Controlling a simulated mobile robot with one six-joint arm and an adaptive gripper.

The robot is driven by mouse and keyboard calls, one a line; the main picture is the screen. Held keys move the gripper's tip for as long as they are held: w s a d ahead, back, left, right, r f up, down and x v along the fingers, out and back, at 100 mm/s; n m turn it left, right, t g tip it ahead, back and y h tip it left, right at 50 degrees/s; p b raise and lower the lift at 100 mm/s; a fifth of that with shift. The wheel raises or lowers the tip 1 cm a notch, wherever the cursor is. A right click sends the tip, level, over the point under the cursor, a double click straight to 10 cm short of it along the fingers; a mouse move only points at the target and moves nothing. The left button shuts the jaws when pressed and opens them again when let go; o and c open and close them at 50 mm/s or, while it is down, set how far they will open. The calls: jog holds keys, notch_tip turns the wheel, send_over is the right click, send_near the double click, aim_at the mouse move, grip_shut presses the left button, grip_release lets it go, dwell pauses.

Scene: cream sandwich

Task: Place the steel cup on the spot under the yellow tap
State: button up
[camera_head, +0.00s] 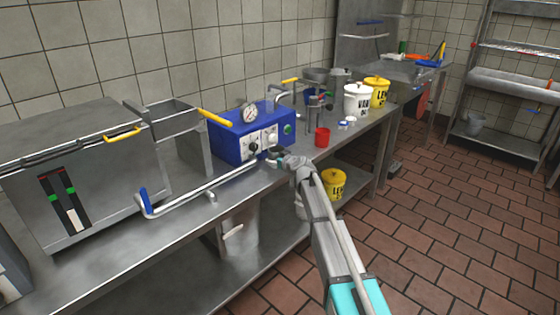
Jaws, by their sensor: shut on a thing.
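My gripper (281,157) is at the counter's front edge, just in front of the blue box (233,145) with a round gauge and knobs. It is shut on a small grey metal thing, which I take to be the steel cup (273,152); the fingers hide much of it. Several yellow handles show: one (215,118) at the left of the blue box, one (290,80) behind it, and one (122,135) on the big steel machine. I cannot tell which is the yellow tap, and no marked spot is clearly visible.
A red cup (322,137) stands right of my gripper, with small white and blue lids (346,123) beyond it. White (357,101) and yellow (377,92) buckets stand farther back. A steel pipe with a blue handle (144,200) runs along the counter's front.

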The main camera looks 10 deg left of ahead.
jog(key=shift+f, duration=0.15)
jog(key=o, duration=0.8)
jog(key=shift+r, duration=0.2)
jog(key=p+v, duration=0.3)
jog(key=v, duration=0.9)
jog(key=shift+s+p, duration=0.1)
jog(key=shift+p, duration=0.2)
